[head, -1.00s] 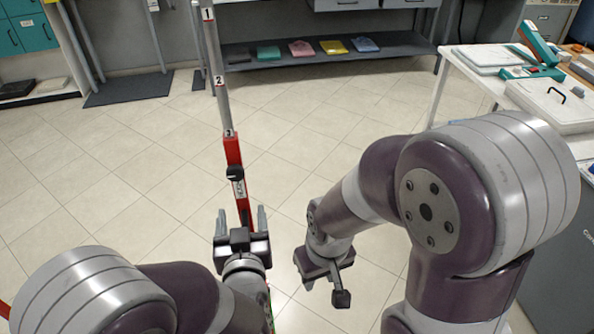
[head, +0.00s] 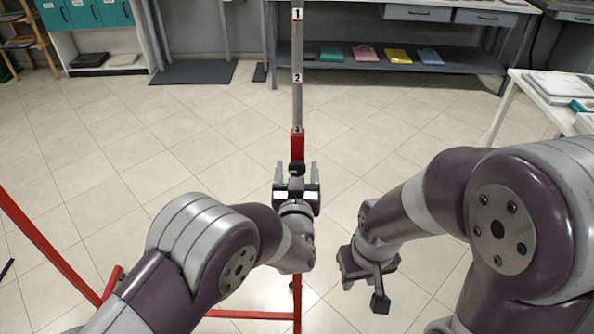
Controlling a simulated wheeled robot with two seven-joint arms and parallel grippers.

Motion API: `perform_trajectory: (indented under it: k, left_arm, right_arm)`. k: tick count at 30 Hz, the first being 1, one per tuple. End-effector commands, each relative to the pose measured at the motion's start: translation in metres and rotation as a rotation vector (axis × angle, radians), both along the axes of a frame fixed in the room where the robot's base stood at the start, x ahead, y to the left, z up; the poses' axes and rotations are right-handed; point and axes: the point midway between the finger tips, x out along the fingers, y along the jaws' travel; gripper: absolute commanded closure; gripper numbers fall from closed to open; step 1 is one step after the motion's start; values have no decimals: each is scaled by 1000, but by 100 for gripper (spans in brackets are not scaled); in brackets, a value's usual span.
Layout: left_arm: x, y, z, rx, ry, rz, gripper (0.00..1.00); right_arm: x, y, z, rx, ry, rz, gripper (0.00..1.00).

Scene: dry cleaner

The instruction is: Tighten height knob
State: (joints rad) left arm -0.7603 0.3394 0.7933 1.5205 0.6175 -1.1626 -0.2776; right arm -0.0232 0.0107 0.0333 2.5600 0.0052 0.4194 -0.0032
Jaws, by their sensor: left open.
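A grey upright pole (head: 297,45) with number marks 1, 2 and 3 runs into a red sleeve (head: 297,142). The black height knob (head: 297,167) sits on the near side of the sleeve, at its visible lower part. My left gripper (head: 296,174) is open, fingers pointing away from me. In the picture the knob lies between its two fingers, with gaps on both sides; I cannot tell the depth between them. The gripper hides the sleeve below the knob. My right gripper (head: 368,264) hangs to the right, apart from the pole; its jaw opening is not clear.
Red stand legs (head: 45,245) spread over the tiled floor at left and below. A grey bench with a lower shelf (head: 440,62) holding coloured folded items stands behind. A white table (head: 540,95) is at right. Floor around the pole is clear.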

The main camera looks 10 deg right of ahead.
Motion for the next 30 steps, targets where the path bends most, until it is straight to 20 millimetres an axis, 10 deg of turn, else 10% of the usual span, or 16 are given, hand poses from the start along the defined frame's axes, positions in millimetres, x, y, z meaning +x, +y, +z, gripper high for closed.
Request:
perform_trajectory:
  k: [2, 7, 30]
  left_arm:
    - [0, 0, 0, 0, 0, 0, 36]
    - [0, 0, 0, 0, 0, 0, 86]
    - [-1, -1, 0, 350, -69, -1, 86]
  right_arm:
    - [0, 0, 0, 0, 0, 0, 61]
    - [0, 0, 0, 0, 0, 0, 61]
    - [0, 0, 9, 0, 0, 0, 61]
